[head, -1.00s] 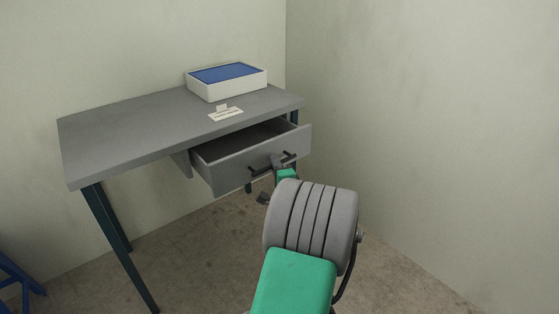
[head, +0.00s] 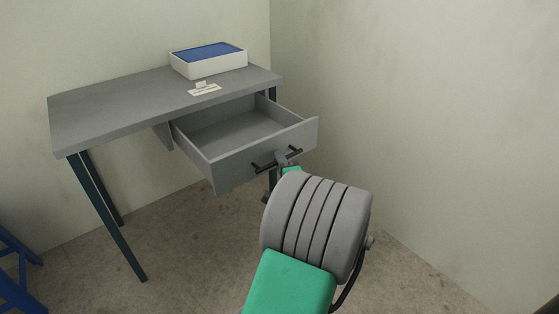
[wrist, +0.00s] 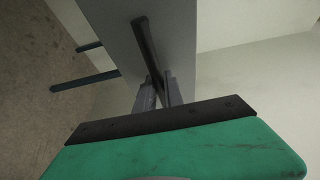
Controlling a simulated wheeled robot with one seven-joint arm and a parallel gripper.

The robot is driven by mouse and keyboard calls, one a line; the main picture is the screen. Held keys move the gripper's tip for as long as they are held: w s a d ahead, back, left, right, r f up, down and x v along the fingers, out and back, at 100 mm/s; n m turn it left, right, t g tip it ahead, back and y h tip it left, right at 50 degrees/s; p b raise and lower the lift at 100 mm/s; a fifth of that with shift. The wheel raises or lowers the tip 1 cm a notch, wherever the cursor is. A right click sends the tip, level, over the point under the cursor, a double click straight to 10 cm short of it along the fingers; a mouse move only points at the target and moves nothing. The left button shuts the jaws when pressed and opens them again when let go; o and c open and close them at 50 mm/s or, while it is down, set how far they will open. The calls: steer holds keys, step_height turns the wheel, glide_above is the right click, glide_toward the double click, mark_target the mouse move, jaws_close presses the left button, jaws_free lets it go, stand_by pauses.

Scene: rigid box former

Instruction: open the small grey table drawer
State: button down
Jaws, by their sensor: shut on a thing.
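The small grey drawer (head: 222,168) hangs under the right part of the grey table (head: 120,98). It is pulled well out, and its empty inside shows in the head view. Its dark bar handle (head: 263,167) is on the front panel. My gripper (head: 282,159) is shut on the handle. In the wrist view my gripper's fingers (wrist: 159,92) close around the dark handle bar (wrist: 146,45), with the drawer front (wrist: 120,25) behind it. My arm hides part of the space below the drawer in the head view.
A white box with a blue top (head: 208,62) and a white label piece (head: 205,89) are on the tabletop. Walls stand behind and to the right. A blue frame (head: 17,270) is at the lower left. The floor under the table looks clear.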

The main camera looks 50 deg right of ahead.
steer(key=c, duration=1.5)
jaws_free()
steer(key=shift+o, duration=0.2)
steer(key=p+v, duration=0.1)
steer(key=v, duration=0.6)
steer(key=shift+s+a, duration=0.25)
steer(key=shift+s, duration=0.05)
